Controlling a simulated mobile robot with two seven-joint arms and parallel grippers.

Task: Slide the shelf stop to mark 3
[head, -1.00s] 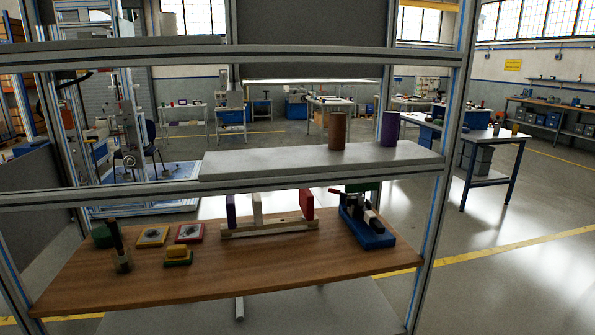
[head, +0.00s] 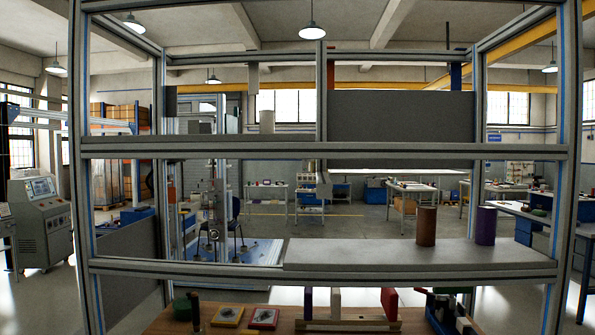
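A pale wooden rail (head: 345,325) lies on the brown wooden bench top (head: 165,322) at the bottom of the head view. Upright on it are a purple plate (head: 308,303), a whitish plate (head: 335,304) near it, and a red plate (head: 390,303) at the right. Which part is the shelf stop I cannot tell, and no numbered marks are legible. Above, a grey shelf (head: 350,256) carries a brown cylinder (head: 426,226) and a purple cylinder (head: 486,226), both upright and apart. Neither of my grippers is in view.
An aluminium frame (head: 325,150) with crossbars stands between me and the bench. A blue fixture (head: 440,318) is right of the rail. A yellow tile (head: 227,316), a red tile (head: 264,318) and a green round item (head: 182,309) lie left.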

